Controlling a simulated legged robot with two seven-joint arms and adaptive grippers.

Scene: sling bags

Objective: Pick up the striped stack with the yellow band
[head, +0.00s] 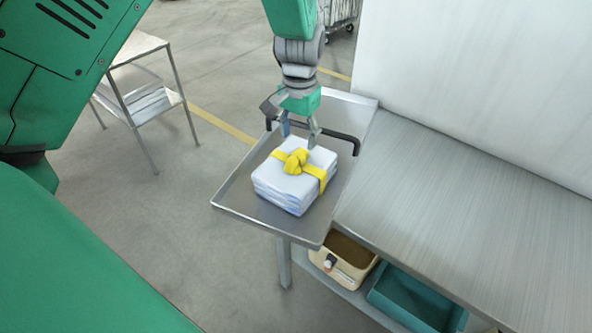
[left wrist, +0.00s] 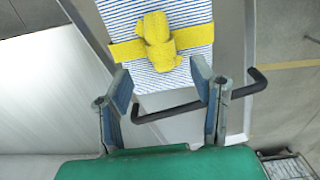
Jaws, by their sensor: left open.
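The striped stack with the yellow band (head: 284,190) lies on a metal tray (head: 238,205). It looks like folded white cloth with thin blue stripes, and the yellow band is knotted on top. In the left wrist view the stack (left wrist: 112,17) shows its striped top and the yellow knot. My left gripper (head: 298,142) is open and points down at the stack's far edge. In the left wrist view the open fingers (left wrist: 160,82) flank the stack's near part in the picture; I cannot tell whether they touch it. My right gripper is not in view.
A black handle (head: 340,136) crosses the tray's far end, close behind my left gripper. A steel table (head: 470,200) adjoins the tray on the right. A beige bin (head: 345,272) and a teal bin (head: 412,303) sit below. A metal cart (head: 150,103) stands at the left.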

